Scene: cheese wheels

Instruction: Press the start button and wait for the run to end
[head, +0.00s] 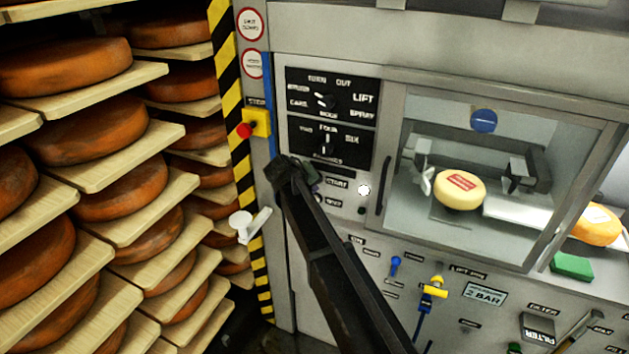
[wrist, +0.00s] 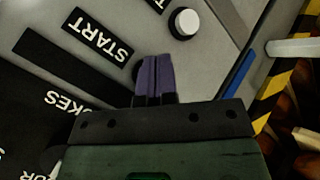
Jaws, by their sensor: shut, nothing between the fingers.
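My gripper (head: 308,178) is shut and empty at the control panel, just left of the START label (head: 335,183). In the wrist view its dark purple fingertips (wrist: 154,75) are together beside the START label (wrist: 90,35). They cover the spot at the label's end; a dark rounded edge shows beside them, probably the start button. I cannot tell whether they touch or press it. A white round button (wrist: 185,22) stands clear of the fingers. In the head view a round lamp (head: 363,190) right of START looks white and bright. A yellow cheese wheel (head: 460,190) with a red label sits behind the machine's window.
Dials (head: 325,101) are above the gripper. A red stop knob (head: 244,130) on a yellow box and a white handle (head: 244,225) are at left. Cheese shelves (head: 95,170) fill the left side. A green sponge (head: 572,266) and a yellow valve (head: 434,287) are at right.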

